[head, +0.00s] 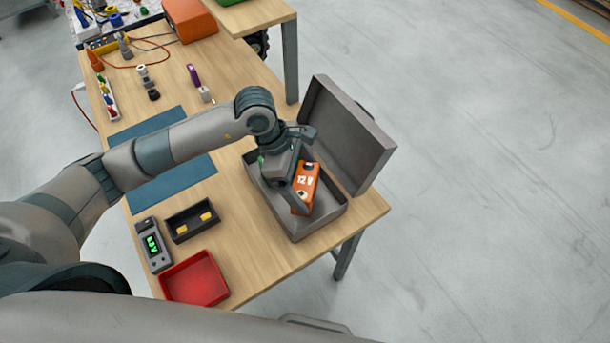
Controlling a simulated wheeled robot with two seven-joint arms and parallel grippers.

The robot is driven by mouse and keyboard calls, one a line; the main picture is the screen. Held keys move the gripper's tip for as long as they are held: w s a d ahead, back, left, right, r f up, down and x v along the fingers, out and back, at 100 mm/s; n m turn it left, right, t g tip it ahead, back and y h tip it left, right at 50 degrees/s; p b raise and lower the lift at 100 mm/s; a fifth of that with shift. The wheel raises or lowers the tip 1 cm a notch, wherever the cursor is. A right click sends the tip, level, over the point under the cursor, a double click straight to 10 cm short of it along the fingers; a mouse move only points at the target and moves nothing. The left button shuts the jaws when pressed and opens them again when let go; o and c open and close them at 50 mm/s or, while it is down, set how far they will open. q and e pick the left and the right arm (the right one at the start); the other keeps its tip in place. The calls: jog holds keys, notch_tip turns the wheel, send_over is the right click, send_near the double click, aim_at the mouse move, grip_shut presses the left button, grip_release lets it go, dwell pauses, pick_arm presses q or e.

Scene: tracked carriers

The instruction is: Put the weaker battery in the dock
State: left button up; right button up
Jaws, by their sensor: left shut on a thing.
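An orange battery (306,188) marked 12 V is inside the open grey case (315,232). My left gripper (297,183) reaches down into the case and is shut on the orange battery. I cannot tell whether the battery touches the case floor. A dark dock (184,233) with two yellow contacts stands on the table, left of the case, and is empty. A grey meter (153,246) with green digits lies to the left of the dock. No second battery shows; the arm hides part of the case. My right gripper is out of view.
The case lid (343,137) stands open at the right. A red tray (200,293) lies below the dock. A blue mat (178,183) covers part of the table. Small tools and an orange box (190,20) sit toward the far end. Bare wood lies between dock and case.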

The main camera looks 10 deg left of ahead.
pick_arm(q)
jog(key=shift+f+p, duration=0.7)
jog(key=shift+f, duration=1.05)
jog(key=shift+f, duration=0.1)
jog(key=o, duration=2)
jog(key=shift+f, duration=0.1)
jog(key=shift+s, duration=0.1)
